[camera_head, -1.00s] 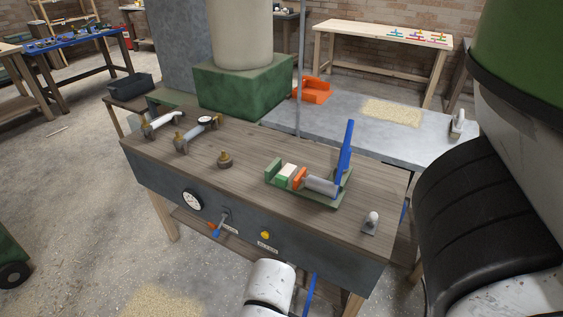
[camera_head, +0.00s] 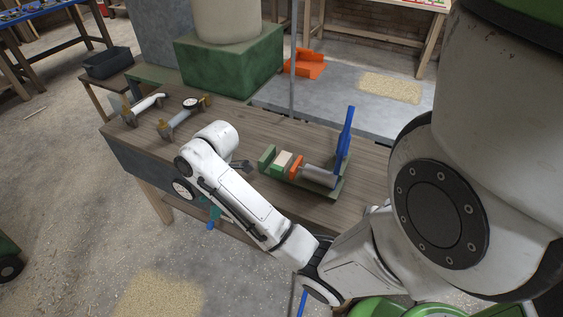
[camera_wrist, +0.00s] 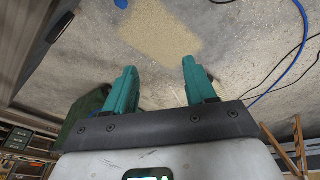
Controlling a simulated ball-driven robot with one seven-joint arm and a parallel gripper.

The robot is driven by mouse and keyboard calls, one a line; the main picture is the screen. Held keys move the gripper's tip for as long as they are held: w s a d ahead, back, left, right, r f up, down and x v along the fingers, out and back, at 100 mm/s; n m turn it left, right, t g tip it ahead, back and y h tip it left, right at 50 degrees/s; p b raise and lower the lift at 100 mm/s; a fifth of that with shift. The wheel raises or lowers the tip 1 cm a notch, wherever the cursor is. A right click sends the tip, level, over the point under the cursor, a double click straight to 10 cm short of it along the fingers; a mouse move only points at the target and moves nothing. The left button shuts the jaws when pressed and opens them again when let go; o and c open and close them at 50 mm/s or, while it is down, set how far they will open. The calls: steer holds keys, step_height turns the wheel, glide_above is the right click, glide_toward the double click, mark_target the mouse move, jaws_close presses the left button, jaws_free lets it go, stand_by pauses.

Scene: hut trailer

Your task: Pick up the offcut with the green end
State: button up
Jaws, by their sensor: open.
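The offcut (camera_head: 282,161) is a pale block with a green end. It sits in a green clamp (camera_head: 316,183) on the wooden bench top, between the clamp's green end stop and an orange jaw (camera_head: 295,167). My arm reaches across the bench front in the head view, left of the clamp. The teal fingers of my gripper (camera_wrist: 158,72) show apart and empty in the wrist view, with the floor beyond them. The offcut is not in the wrist view. In the head view my gripper is mostly hidden by the arm.
The clamp's blue handle (camera_head: 346,138) stands upright at its right end. Two tools, one with a gauge (camera_head: 190,103), lie at the bench's left. A grey table (camera_head: 345,98) with an orange thing (camera_head: 305,66) stands behind. A green block (camera_head: 228,68) is at the back.

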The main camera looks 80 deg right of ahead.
steer(key=s+d+r+n, duration=0.3)
steer(key=s+d, duration=0.1)
steer(key=d, duration=0.7)
steer(key=n+g+h+p, duration=0.1)
steer(key=n+g, duration=0.1)
steer(key=g, duration=0.1)
glide_above(281, 160)
steer(key=shift+f, duration=0.8)
steer(key=shift+s+f+p, duration=0.15)
steer(key=shift+f+p, duration=0.45)
steer(key=shift+f, duration=2.6)
steer(key=shift+c, duration=0.4)
steer(key=c, duration=0.7)
steer(key=shift+o, duration=0.2)
steer(key=shift+r, duration=0.1)
